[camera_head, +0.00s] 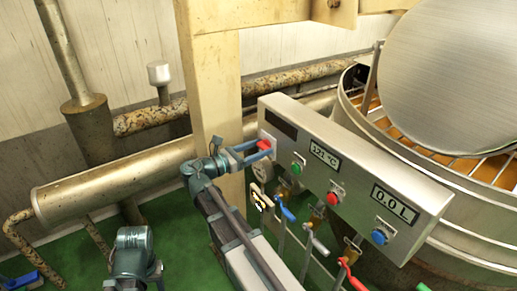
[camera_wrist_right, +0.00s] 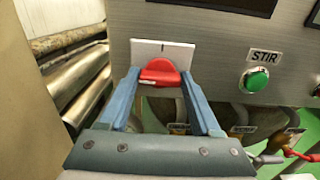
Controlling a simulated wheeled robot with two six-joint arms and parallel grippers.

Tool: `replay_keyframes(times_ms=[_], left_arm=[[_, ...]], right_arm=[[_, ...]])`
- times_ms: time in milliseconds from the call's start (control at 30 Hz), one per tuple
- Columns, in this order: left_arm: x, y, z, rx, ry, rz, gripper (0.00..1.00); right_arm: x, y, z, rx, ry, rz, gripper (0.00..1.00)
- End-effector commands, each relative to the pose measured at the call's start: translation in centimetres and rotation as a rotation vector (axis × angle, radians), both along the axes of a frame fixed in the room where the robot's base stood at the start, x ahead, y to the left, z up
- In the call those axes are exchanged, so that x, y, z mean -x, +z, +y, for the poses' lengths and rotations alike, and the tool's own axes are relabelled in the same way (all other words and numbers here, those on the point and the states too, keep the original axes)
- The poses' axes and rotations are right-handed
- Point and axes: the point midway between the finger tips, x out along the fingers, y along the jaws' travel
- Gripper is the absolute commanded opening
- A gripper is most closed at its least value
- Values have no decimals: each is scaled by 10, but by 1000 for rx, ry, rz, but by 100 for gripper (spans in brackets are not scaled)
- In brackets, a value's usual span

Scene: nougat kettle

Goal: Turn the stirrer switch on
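The control box (camera_head: 350,165) with displays stands beside the kettle. A red knob (camera_wrist_right: 160,74) sits on a white plate (camera_wrist_right: 160,50) at the box's left end; it also shows in the head view (camera_head: 264,144). A green button (camera_wrist_right: 256,79) under a STIR label (camera_wrist_right: 265,56) is to the right of it; it also shows in the head view (camera_head: 297,167). My right gripper (camera_wrist_right: 160,80) has its blue fingers apart, one on each side of the red knob; whether they touch it is unclear. It also shows in the head view (camera_head: 258,149).
A red button (camera_head: 332,198) and a blue button (camera_head: 379,236) are further right on the box. Several valve handles and pipes hang below it. A beige post (camera_head: 215,95) stands close left of my right gripper. The kettle (camera_head: 475,205) is at the right.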

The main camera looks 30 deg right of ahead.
Motion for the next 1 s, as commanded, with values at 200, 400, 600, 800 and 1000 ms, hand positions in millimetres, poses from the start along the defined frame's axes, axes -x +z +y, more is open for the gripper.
replay_keyframes(times_ms=[200,400,600,800,1000], left_arm=[[0,0,0,0,0,0,50],[0,0,0,0,0,0,50],[0,0,0,0,0,0,50],[0,0,0,0,0,0,50],[0,0,0,0,0,0,50]], right_arm=[[0,0,0,0,0,0,19],[0,0,0,-1,0,-7,9],[0,0,0,-5,0,-67,9],[0,0,0,-17,0,-211,9],[1,0,0,-31,0,-400,9]])
